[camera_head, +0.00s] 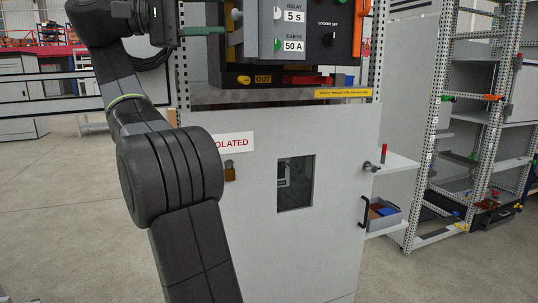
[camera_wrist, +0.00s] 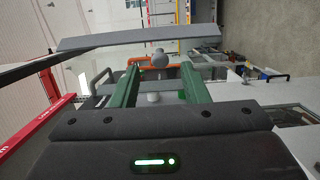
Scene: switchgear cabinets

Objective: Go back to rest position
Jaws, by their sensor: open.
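My gripper (camera_wrist: 160,78) shows its two green fingers spread apart in the wrist view, with nothing held between them. Beyond the gap are a grey round knob (camera_wrist: 159,59) and an orange bar (camera_wrist: 178,65). In the head view my gripper (camera_head: 222,31) is at the top, left of the grey panel unit (camera_head: 300,35) on the cabinet. Only part of its green fingers shows there, and I cannot tell whether they touch the unit. My dark arm rises along the left in front of the cabinet.
The grey cabinet (camera_head: 270,250) fills the middle, with an isolated sign (camera_head: 235,141), a padlock (camera_head: 230,172) and a small window (camera_head: 295,183). A side shelf (camera_head: 395,160) and tray (camera_head: 382,213) stick out right. A metal rack (camera_head: 420,180) stands beyond. Open floor (camera_head: 50,190) lies left.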

